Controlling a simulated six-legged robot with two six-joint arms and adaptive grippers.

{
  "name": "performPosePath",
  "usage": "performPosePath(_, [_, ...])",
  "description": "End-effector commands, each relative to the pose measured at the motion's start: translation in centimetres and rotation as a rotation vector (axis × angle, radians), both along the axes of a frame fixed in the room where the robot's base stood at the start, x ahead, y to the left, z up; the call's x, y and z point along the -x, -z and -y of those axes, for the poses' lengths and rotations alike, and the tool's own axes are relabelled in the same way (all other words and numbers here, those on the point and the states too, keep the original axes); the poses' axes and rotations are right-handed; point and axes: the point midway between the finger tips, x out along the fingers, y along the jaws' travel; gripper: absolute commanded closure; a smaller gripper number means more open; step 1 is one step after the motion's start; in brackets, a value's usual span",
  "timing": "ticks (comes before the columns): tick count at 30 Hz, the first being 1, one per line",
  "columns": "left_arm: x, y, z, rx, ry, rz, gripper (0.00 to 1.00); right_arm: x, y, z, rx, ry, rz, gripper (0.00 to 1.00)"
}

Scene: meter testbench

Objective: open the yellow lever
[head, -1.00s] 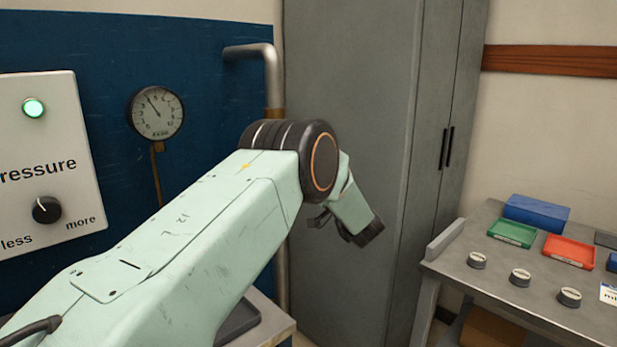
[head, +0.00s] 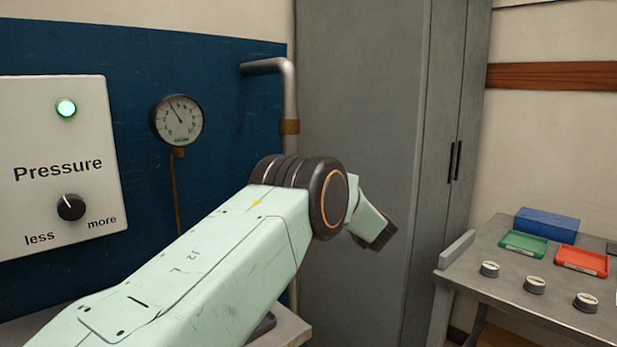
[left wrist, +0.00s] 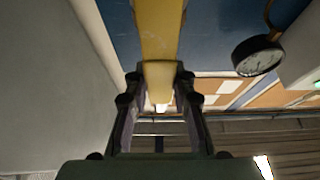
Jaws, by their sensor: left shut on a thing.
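A yellow lever (left wrist: 158,35) comes down from the top of the left wrist view, with its rounded end between the fingers of my left gripper (left wrist: 161,78). The fingers are shut on it, one on each side. In the head view my left arm comes in from the lower left and its wrist points right, in front of the grey cabinet. The lever and the fingertips are hidden behind the arm there. My right gripper is in neither view.
A pressure panel (head: 58,165) with a knob and lit green lamp, a round gauge (head: 178,121) and a bent pipe (head: 290,90) are at the left. A grey cabinet (head: 365,90) stands behind the arm. A bench (head: 510,290) with trays and small round parts is at the right.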

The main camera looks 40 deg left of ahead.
Motion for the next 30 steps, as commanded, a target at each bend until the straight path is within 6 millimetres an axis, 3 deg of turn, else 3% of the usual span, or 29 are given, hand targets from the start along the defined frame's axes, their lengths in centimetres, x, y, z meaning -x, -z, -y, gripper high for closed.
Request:
performPosePath(9, [0.22, 0.23, -0.02, 0.005, -0.005, 0.006, 1.00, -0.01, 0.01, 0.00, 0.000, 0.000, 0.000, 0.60])
performPosePath(10, [0.24, 0.23, -0.01, 0.006, -0.005, 0.006, 0.75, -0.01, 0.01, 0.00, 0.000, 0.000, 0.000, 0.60])
performPosePath(18, [0.27, 0.15, 0.01, 0.004, -0.002, 0.004, 0.52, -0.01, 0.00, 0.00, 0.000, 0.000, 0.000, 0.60])
performPosePath(30, [0.28, 0.37, 0.69, 0.003, 0.001, 0.002, 0.52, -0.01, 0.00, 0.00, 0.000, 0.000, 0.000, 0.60])
